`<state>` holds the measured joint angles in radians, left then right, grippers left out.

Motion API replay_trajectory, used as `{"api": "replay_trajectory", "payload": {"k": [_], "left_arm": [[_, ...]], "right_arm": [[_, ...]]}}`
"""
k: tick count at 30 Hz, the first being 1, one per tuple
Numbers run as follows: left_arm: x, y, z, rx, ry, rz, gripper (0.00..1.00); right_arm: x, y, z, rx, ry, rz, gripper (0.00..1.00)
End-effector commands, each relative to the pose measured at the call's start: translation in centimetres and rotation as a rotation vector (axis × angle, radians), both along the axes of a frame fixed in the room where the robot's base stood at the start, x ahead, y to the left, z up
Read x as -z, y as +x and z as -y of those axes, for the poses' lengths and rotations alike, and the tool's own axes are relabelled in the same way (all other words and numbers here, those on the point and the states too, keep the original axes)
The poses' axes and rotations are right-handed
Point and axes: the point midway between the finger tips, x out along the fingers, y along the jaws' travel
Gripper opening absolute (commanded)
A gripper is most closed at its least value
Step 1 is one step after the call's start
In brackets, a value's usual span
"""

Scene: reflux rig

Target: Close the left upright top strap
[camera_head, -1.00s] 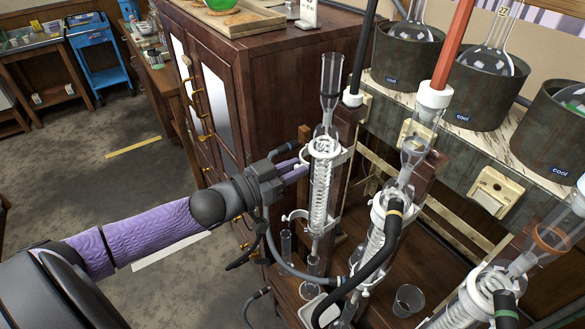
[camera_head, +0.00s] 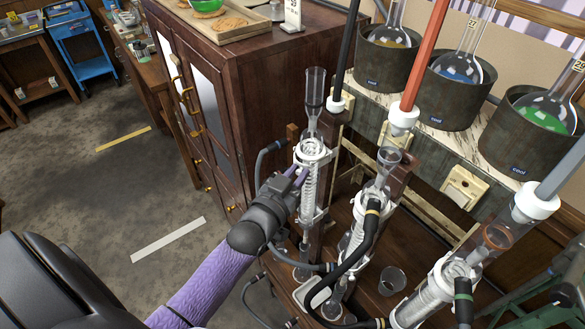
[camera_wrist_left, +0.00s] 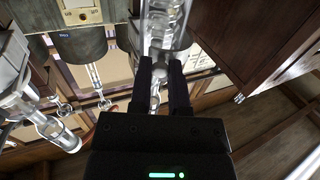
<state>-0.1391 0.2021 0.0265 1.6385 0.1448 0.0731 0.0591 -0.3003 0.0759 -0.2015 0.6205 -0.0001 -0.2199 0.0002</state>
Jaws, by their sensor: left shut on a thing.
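The left upright (camera_head: 318,215) carries a glass condenser with a white coil inside. The white top strap (camera_head: 312,150) is near its upper end, around the glass. My left gripper (camera_head: 297,177) is just below and left of that strap, its fingers pointing toward the condenser. In the left wrist view, the two dark fingers (camera_wrist_left: 160,85) are close together with a small pale piece of the strap between them, and the glass condenser (camera_wrist_left: 166,25) lies just beyond. Whether the strap is fully around the glass is hard to tell. My right gripper is not in view.
Two more condensers stand to the right, the middle one (camera_head: 372,205) and the right one (camera_head: 440,285), with black hoses. A dark wooden cabinet (camera_head: 262,90) is behind left. A small beaker (camera_head: 392,281) stands on the wooden bench. Flasks in grey heaters line the shelf.

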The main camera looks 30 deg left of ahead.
Motion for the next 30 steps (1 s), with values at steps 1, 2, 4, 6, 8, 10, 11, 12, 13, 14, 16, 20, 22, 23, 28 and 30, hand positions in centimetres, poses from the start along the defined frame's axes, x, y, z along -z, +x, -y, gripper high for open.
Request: {"api": "replay_trajectory", "payload": {"k": [1,2,4,6,8,10,11,12,13,14,16,20,22,23,28,30], "left_arm": [[-0.1,0.0,0.0,-0.001,0.001,0.004,0.0],[-0.1,0.0,0.0,0.0,0.001,0.005,0.0],[-0.1,0.0,0.0,0.0,0.001,0.005,0.0],[-0.1,0.0,0.0,0.001,0.001,0.005,0.0],[-0.1,0.0,0.0,0.001,0.001,0.005,0.3],[-0.1,0.0,0.0,0.001,0.0,0.004,0.45],[-0.1,0.0,0.0,0.001,0.0,0.004,0.51],[-0.1,0.0,0.0,0.001,0.0,0.003,0.57],[-0.1,0.0,0.0,0.001,0.0,0.003,0.57],[-0.1,0.0,0.0,0.002,0.0,0.003,0.57],[0.0,0.0,0.0,0.002,0.0,0.002,0.57],[0.0,0.0,0.0,0.002,0.0,0.002,0.57],[0.0,-0.5,0.0,0.002,0.0,0.001,0.57],[0.0,-0.8,0.0,0.002,0.0,0.001,0.57],[0.1,-4.6,0.0,0.002,0.0,-0.002,0.57],[0.1,-6.4,0.0,0.002,0.0,-0.003,0.57]], "right_arm": [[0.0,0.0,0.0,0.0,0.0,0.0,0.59],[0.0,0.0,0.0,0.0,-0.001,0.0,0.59],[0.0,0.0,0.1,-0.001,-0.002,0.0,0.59],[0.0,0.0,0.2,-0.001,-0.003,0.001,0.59],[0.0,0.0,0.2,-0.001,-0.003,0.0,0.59],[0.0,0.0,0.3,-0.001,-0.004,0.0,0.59],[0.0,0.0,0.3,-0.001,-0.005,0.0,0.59],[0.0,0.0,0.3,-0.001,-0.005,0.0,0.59],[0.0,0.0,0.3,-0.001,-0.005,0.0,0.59],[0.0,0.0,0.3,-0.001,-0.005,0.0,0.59],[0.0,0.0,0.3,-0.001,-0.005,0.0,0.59],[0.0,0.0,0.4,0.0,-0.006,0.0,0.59],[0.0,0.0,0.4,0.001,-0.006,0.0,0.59],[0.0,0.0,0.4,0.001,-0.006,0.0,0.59],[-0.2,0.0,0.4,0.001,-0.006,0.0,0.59],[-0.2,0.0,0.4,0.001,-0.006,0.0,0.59]]}}
